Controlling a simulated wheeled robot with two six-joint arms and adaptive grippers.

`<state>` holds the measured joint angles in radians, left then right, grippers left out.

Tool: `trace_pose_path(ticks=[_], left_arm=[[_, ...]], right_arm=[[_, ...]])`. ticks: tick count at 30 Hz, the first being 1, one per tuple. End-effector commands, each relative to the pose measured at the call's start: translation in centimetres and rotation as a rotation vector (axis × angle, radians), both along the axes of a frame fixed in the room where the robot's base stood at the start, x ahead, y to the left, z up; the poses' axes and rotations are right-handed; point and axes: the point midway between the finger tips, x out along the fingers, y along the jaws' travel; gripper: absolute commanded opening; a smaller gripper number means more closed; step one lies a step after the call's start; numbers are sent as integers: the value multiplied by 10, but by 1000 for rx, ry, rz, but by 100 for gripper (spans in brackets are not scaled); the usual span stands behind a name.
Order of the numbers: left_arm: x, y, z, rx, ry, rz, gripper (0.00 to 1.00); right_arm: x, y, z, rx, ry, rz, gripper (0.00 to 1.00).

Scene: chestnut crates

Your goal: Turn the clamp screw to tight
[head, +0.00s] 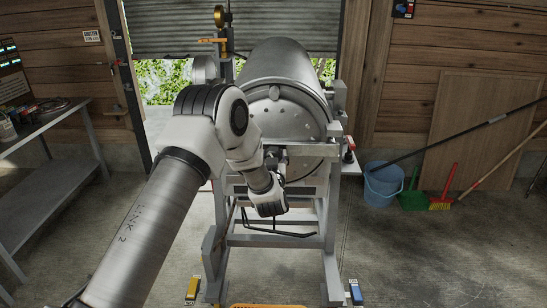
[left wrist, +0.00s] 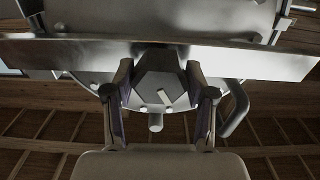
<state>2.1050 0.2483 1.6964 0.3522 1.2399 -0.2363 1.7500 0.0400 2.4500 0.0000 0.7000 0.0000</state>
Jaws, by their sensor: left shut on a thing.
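The clamp screw (left wrist: 158,75) shows in the left wrist view as a dark, faceted knob with a pale line on its face. My left gripper (left wrist: 159,70) has one finger on each side of it and is shut on it. In the head view my left gripper (head: 273,165) is at the front of a grey metal drum (head: 285,70), low on its round end. The arm and wrist hide most of the clamp screw there. My right gripper is not in view.
The drum rests on a grey metal stand (head: 330,240). A curved handle (left wrist: 236,108) is close to the right finger in the wrist view. A workbench (head: 45,170) stands left; a blue bucket (head: 383,183), green dustpan (head: 412,200) and red brush (head: 442,192) stand right. Floor at right front is clear.

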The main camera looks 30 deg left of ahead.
Motion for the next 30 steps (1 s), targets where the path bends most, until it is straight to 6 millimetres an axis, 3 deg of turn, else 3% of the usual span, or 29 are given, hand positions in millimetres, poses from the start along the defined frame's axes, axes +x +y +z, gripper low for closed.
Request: trace_pose_path(ticks=[15,30], left_arm=[[-1,0,-2,306,192,-1,21],[-1,0,-2,362,227,-1,21]], right_arm=[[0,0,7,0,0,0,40],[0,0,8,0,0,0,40]])
